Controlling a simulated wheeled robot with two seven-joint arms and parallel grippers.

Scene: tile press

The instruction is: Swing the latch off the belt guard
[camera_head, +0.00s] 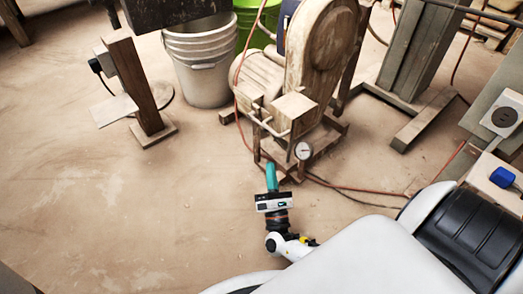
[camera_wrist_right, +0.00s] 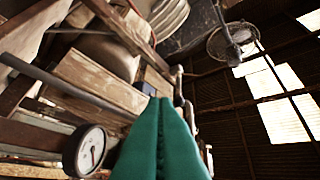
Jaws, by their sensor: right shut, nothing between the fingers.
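The belt guard appears to be the tall wooden panel with a rounded top (camera_head: 325,50) on the machine in the head view. A latch cannot be clearly told apart; a thin metal bar (camera_head: 268,125) runs across the machine's front, below the guard. My right gripper (camera_head: 271,168) is low in front of the machine, with its teal fingers shut and empty. In the right wrist view the shut fingers (camera_wrist_right: 160,135) point toward the machine's wooden block (camera_wrist_right: 98,80). Whether the fingertips touch anything cannot be told. My left gripper is not in view.
A round gauge (camera_head: 303,150) sits just right of my right gripper, and left of the fingers in the wrist view (camera_wrist_right: 90,148). A grey bucket (camera_head: 201,62) and a wooden post (camera_head: 136,82) stand left. An orange hose (camera_head: 350,188) crosses the floor. Floor at left is clear.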

